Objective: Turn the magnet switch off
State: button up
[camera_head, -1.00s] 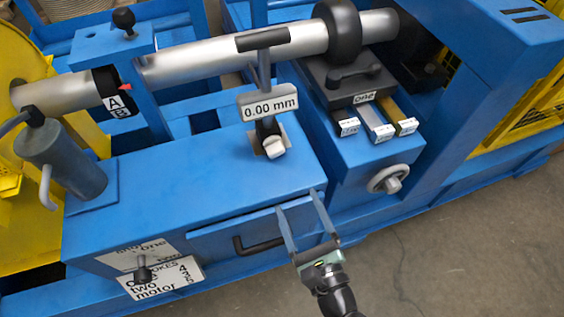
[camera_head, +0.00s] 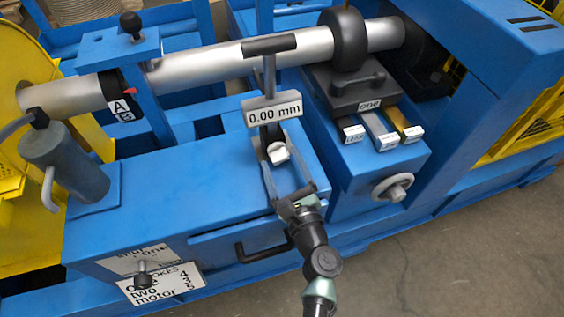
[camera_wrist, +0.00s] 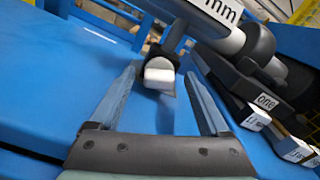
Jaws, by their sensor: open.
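The likely magnet switch is a small white knob (camera_head: 277,153) on a dark base. It sits on the blue bench top, at the foot of the post with the "0.00 mm" display (camera_head: 273,112). In the wrist view the white knob (camera_wrist: 159,76) lies ahead, between and just beyond the fingertips. My gripper (camera_head: 284,170) is open and empty, its two fingers pointing at the knob from the front edge of the bench. In the wrist view the open fingers (camera_wrist: 164,75) stand on either side of the knob, with space around it.
A grey cylinder (camera_head: 62,160) stands at the left of the bench. A long silver shaft (camera_head: 210,65) runs behind the display. To the right are a dark block labelled "one" (camera_head: 350,88), labelled bars (camera_head: 381,130) and a handwheel (camera_head: 393,187). A drawer handle (camera_head: 262,250) is on the front.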

grip_shut()
jog(key=shift+f+n+b, duration=0.2)
jog(key=shift+n+b, duration=0.4)
jog(key=shift+b, duration=0.05)
jog(key=shift+r, duration=0.1)
grip_release()
jog(key=shift+r, duration=0.1)
